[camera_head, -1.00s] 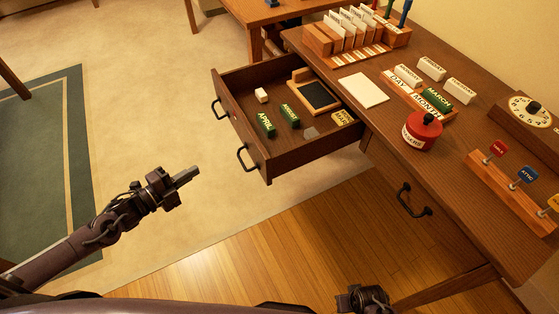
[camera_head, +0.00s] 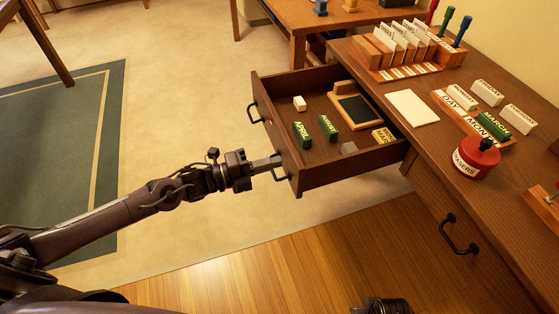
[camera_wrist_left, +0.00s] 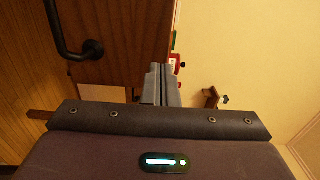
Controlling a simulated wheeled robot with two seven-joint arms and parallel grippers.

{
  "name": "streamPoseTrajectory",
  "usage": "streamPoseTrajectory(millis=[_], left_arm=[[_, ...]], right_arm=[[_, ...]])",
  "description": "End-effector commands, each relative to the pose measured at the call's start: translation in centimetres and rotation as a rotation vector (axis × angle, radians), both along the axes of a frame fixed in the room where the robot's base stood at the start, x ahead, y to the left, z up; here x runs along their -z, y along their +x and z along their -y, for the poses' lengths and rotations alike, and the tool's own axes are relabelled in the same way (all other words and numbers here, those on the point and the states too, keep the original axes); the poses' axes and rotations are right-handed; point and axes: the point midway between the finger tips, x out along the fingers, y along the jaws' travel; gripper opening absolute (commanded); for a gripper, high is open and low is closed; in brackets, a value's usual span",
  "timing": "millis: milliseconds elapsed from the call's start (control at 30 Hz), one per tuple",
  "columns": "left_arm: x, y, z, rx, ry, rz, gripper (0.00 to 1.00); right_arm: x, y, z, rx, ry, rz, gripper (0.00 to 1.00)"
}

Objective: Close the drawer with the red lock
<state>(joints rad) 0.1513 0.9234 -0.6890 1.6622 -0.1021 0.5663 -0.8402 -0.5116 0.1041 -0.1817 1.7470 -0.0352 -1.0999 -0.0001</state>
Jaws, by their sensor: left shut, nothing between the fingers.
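The drawer (camera_head: 351,177) is pulled out of the brown desk, with small green and white blocks and a dark-faced tray in it. Its front carries two black handles, and the red lock is hardly visible between them. My left gripper (camera_head: 275,162) is shut and empty, its tips at the drawer front beside the nearer handle (camera_head: 278,174). I cannot tell whether they touch. In the left wrist view the shut fingers (camera_wrist_left: 165,88) point along a brown wood face with a black handle (camera_wrist_left: 68,42). Only a dark part of my right arm shows at the bottom edge.
The desk top holds a card rack (camera_head: 400,50), a white card (camera_head: 412,107), a red eraser pot (camera_head: 476,158) and word blocks. A lower black handle (camera_head: 459,236) sits on the desk front. Another table (camera_head: 300,22) stands behind. The floor left of the drawer is clear.

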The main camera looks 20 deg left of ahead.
Motion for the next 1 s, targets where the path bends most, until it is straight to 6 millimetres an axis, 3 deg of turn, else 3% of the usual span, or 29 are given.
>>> streamPoseTrajectory(millis=[233,767,1000], left_arm=[[0.0,1.3,1.8,0.000,0.001,0.001,0.00],[0.1,1.6,2.4,0.000,0.000,0.001,0.00],[0.2,3.2,4.8,0.001,-0.003,0.003,0.00]], right_arm=[[-0.1,0.0,0.0,-0.001,0.001,-0.001,0.00],[0.0,-0.1,-0.1,-0.002,-0.001,-0.007,0.00],[-4.5,0.3,-0.6,-0.020,0.002,-0.007,0.00]])
